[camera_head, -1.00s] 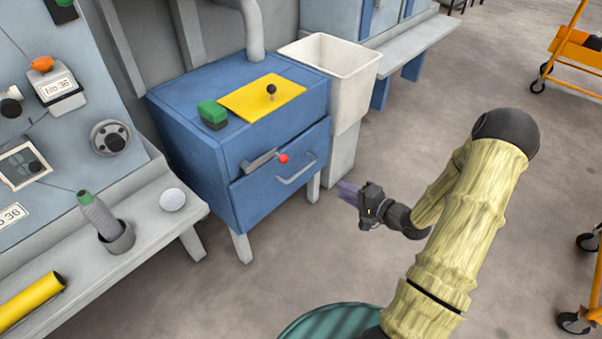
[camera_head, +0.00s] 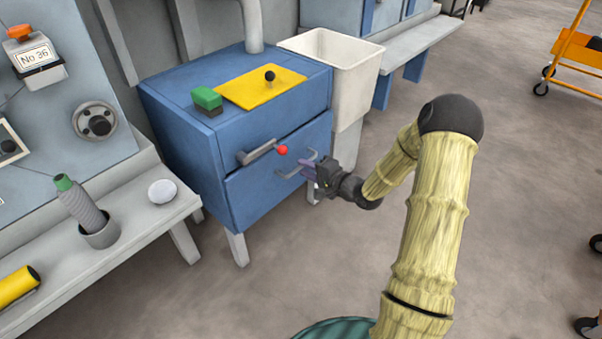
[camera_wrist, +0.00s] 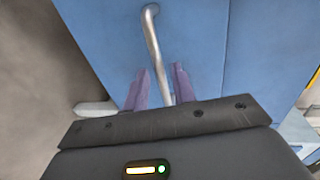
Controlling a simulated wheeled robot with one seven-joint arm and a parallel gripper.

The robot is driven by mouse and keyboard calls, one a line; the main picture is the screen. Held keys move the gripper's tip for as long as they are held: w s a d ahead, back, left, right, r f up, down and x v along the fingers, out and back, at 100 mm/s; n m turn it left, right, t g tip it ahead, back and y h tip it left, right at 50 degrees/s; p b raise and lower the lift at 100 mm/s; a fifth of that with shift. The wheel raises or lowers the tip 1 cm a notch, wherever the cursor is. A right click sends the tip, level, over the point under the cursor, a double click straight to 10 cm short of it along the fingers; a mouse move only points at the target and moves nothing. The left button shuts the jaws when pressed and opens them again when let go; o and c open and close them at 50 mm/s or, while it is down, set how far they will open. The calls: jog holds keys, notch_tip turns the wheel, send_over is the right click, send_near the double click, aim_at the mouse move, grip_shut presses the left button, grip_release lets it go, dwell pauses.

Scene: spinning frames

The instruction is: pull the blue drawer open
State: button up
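The blue drawer (camera_head: 262,190) is the lower front of the blue cabinet and looks closed. Its grey bar handle (camera_head: 286,173) is on the drawer front, partly hidden by my gripper. My gripper (camera_head: 308,165) is at the handle's right part, with its purple fingers pointing at the drawer front. In the wrist view the handle (camera_wrist: 154,45) runs down between the two purple fingers (camera_wrist: 160,88). The fingers are apart, one on each side of the bar, with a small gap visible. The drawer front (camera_wrist: 200,50) fills the background there.
A grey lever with a red knob (camera_head: 282,150) sticks out just above the drawer. A yellow plate (camera_head: 262,90) and a green block (camera_head: 207,98) are on the cabinet top. A white bin (camera_head: 333,75) stands close on the right. Floor in front is clear.

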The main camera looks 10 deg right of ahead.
jog(key=shift+b+x, duration=0.4)
jog(key=shift+x, duration=0.65)
jog(key=shift+w+a, duration=0.1)
jog(key=shift+w, duration=0.05)
grip_shut()
